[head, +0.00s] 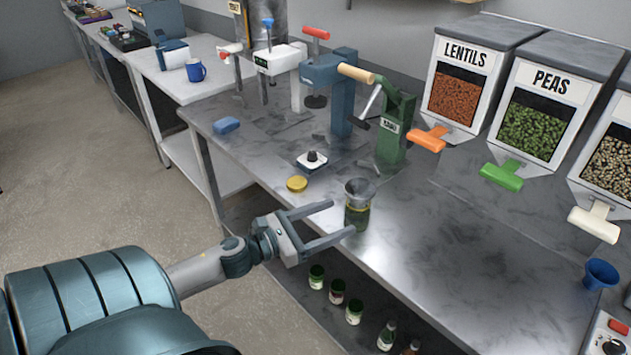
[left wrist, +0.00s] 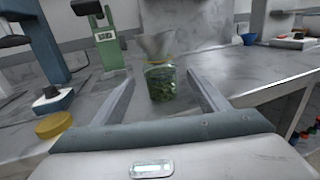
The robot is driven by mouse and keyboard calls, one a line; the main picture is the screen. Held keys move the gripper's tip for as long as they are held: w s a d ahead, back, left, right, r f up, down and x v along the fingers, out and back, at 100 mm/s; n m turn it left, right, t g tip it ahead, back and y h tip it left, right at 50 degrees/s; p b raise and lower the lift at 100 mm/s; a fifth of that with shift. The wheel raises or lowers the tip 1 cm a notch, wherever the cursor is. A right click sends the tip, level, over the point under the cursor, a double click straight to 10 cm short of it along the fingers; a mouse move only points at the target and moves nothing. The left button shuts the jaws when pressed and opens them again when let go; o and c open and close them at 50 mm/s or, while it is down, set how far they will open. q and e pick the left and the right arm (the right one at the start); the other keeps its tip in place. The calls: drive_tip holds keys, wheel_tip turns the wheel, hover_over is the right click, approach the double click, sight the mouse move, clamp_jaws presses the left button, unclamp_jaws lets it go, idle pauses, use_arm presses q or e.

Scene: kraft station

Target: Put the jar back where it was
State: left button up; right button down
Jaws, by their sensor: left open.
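A glass jar (head: 356,217) with green contents stands upright on the metal table near its front edge. A grey funnel (head: 358,188) sits in its mouth. In the left wrist view the jar (left wrist: 161,82) shows between the two fingers, a little beyond their tips, with the funnel (left wrist: 156,45) above it. My left gripper (head: 340,221) is open and empty, its fingers pointing at the jar from the left. I cannot tell from the head view whether a finger touches it. A yellow lid (head: 296,183) lies on the table left of the jar. My right gripper is not in view.
A green press (head: 394,128) and a blue press (head: 335,85) stand behind the jar. Lentils (head: 458,92) and peas (head: 540,118) dispensers are at the back right. Several small bottles (head: 337,291) stand on the lower shelf.

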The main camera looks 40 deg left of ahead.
use_arm(q)
drive_tip(key=shift+b+v, duration=0.45)
drive_tip(key=shift+v, duration=1.65)
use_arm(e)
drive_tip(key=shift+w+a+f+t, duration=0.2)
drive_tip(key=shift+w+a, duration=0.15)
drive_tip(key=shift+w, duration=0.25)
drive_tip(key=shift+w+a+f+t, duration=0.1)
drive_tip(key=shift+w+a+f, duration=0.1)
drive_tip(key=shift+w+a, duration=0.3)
